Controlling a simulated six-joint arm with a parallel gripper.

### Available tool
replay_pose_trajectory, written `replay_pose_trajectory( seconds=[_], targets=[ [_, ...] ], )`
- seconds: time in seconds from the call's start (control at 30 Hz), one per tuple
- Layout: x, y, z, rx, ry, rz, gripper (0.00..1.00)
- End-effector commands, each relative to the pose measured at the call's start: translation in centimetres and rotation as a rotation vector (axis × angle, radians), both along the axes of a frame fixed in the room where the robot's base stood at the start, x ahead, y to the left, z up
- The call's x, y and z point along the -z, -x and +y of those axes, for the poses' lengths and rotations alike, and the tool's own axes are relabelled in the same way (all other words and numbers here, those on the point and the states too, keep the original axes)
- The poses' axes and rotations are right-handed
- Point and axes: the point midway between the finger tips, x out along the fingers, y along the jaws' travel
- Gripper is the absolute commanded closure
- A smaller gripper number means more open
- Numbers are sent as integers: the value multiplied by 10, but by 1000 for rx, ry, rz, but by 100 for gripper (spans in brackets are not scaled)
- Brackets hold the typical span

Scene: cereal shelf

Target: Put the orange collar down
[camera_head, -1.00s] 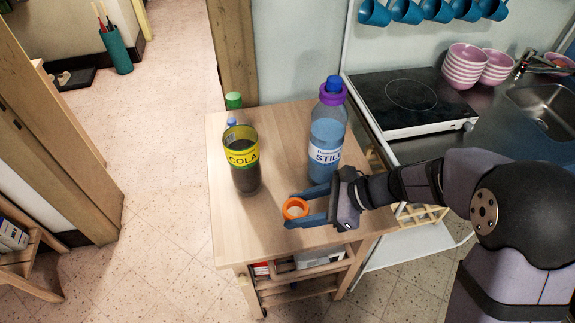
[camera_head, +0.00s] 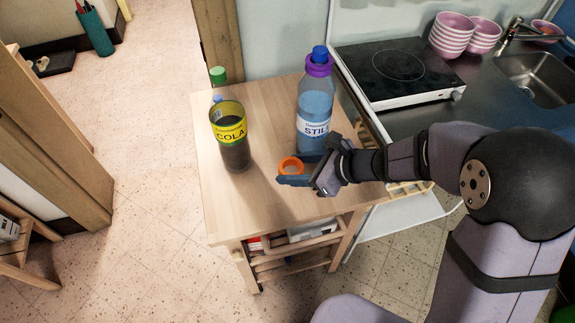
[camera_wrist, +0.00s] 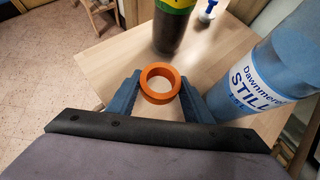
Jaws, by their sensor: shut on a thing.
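The orange collar (camera_head: 290,166) is a short open ring. My gripper (camera_head: 292,173) is shut on it, over the front part of the wooden table top (camera_head: 225,207). In the wrist view the collar (camera_wrist: 160,83) sits between the two blue-grey fingers of my gripper (camera_wrist: 160,92), with its opening facing up. I cannot tell whether the collar touches the table top. A water bottle (camera_head: 314,110) with a purple collar and blue cap stands behind my gripper.
A cooktop (camera_head: 398,70), pink bowls (camera_head: 455,37) and a sink (camera_head: 540,78) lie right. The table's front left is clear.

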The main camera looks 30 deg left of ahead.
Motion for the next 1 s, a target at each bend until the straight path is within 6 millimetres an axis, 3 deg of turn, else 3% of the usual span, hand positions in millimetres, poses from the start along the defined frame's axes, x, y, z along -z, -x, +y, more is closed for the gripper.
replay_pose_trajectory(
  seconds=[0.2, 0.53, 0.8, 1.0],
  targets=[
    [33, 1, -1, 1, 2, 4, 90],
    [44, 0, 0, -1, 0, 2, 90],
    [75, 0, 0, 0, 2, 4, 90],
    [82, 0, 0, -1, 0, -1, 90]
  ],
)
